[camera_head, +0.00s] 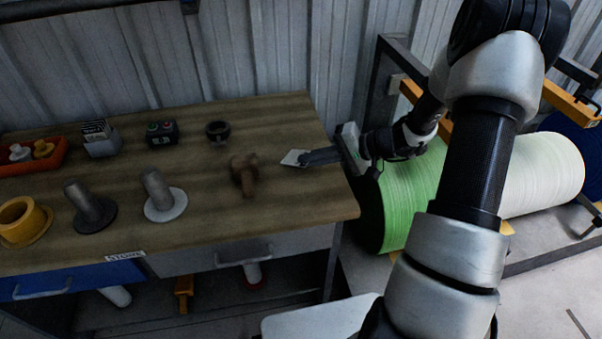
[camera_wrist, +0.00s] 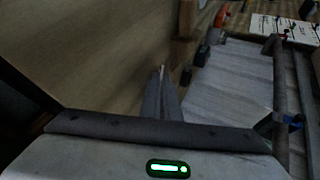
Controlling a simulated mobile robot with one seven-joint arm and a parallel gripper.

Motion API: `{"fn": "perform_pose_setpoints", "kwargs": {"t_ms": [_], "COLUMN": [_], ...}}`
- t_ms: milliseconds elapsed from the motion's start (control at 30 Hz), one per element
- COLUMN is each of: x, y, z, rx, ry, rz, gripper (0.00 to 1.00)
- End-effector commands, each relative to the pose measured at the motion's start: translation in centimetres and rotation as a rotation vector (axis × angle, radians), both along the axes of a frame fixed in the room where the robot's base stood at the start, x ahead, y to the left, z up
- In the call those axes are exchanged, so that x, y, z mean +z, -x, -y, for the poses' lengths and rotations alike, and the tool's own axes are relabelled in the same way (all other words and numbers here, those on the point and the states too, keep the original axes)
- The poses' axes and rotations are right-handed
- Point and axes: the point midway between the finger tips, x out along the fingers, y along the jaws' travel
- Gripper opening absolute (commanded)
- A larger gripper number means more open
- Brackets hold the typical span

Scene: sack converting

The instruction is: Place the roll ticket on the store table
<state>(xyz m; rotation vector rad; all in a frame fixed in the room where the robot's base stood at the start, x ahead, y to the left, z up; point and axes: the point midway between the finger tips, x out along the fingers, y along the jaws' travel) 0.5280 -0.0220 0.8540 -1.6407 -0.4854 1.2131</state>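The store table (camera_head: 290,222) has a wooden top and a "STORE" label on its front edge. My gripper (camera_head: 308,158) reaches in from the right over the table's right end. Its fingers are shut on a small white ticket (camera_head: 293,158), which sticks out leftward from the tips. In the wrist view my gripper (camera_wrist: 162,88) shows its two fingers close together, with a thin pale edge at their tips. The wooden top (camera_wrist: 95,70) lies beyond them. I cannot tell whether the ticket touches the top.
A brown wooden piece (camera_head: 244,174) stands left of the ticket, and a black ring (camera_head: 218,131) behind it. Grey flanged spindles (camera_head: 160,195), a yellow spool (camera_head: 22,222) and an orange tray (camera_head: 32,155) are further left. Green (camera_head: 408,200) and white (camera_head: 540,175) rolls lie right.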

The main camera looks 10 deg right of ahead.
Motion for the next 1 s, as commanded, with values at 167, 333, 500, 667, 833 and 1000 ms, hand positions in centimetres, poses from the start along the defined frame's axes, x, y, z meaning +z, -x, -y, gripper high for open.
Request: {"fn": "perform_pose_setpoints", "kwargs": {"t_ms": [167,333,500,667,833,1000], "x": [0.0,0.0,0.0,0.1,1.0,2.0], "y": [0.0,0.0,0.0,0.1,0.7,1.6], "z": [0.0,0.0,0.0,0.1,1.5,3.1], "rx": [0.000,0.000,0.000,0.000,-0.002,-0.001], "ry": [0.000,0.000,0.000,0.000,0.000,0.000], "rz": [0.000,0.000,0.000,0.000,0.001,0.002], "gripper": [0.00,0.12,0.15,0.15,0.15,0.15]}}
